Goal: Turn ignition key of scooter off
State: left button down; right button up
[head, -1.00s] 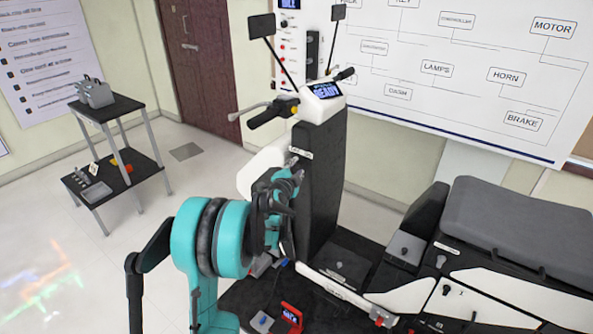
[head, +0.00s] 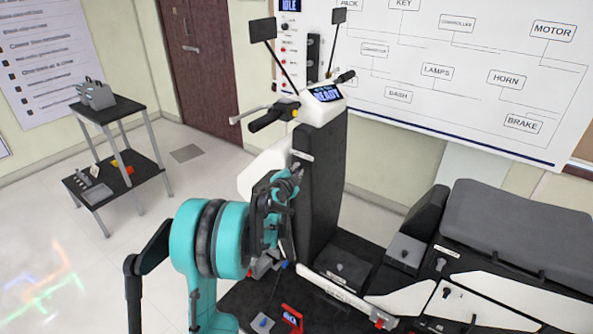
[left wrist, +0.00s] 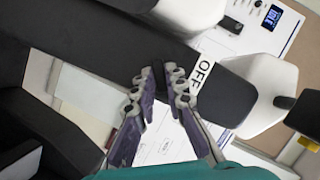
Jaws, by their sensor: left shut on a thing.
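The scooter's black front column (head: 319,185) stands upright in the head view, topped by a white handlebar cover with a dash display (head: 325,93) that reads READY. My left gripper (head: 294,178) is at the column's upper left side. In the left wrist view, its fingertips (left wrist: 160,78) are close together at the black column, shut on a small dark piece, apparently the ignition key (left wrist: 158,76), mostly hidden between them. A white OFF label (left wrist: 202,71) is beside the fingertips. The key's angle cannot be made out. My right gripper is not in view.
The handlebar grip (head: 268,119) and mirrors rise above my left gripper. The black seat (head: 520,225) is at right. A small shelf (head: 112,108) stands at far left, with open floor before it. A diagram board (head: 440,75) hangs behind.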

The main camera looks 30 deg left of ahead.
pick_arm(q)
jog(key=n+h, duration=0.1)
jog(key=n, duration=0.1)
jog(key=n+g+h+p, duration=0.1)
jog(key=n+h, duration=0.1)
jog(key=n+h+p, duration=0.1)
jog(key=n, duration=0.2)
jog(key=shift+a+r+g+h, duration=0.15)
jog(key=shift+a+g+h, duration=0.15)
jog(key=shift+h, duration=0.1)
dwell(0.5)
jog(key=c, duration=1.6)
grip_release()
jog(key=shift+o, duration=0.2)
jog(key=v, duration=1.2)
